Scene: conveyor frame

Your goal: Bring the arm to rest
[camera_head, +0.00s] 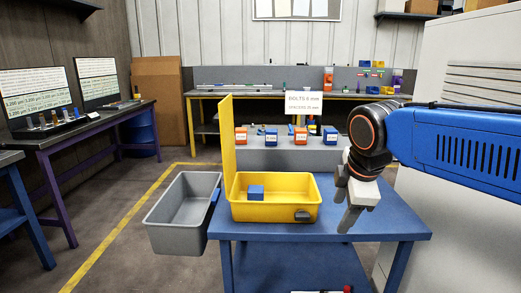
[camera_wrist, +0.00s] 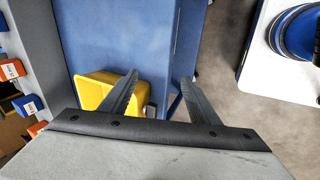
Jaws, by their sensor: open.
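My gripper (camera_head: 351,218) hangs from my blue arm at the right of the head view, fingers pointing down. It is to the right of the yellow bin and apart from it. In the wrist view its two fingers (camera_wrist: 158,95) are spread with nothing between them. Part of the yellow bin (camera_wrist: 93,90) also shows beside the left finger in the wrist view.
A grey bin (camera_head: 178,222) sits at the table's left side. Several orange and blue boxes line the grey ledge (camera_head: 270,158) at the back, under a white sign (camera_head: 304,103). A pale cabinet (camera_head: 480,60) stands at right.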

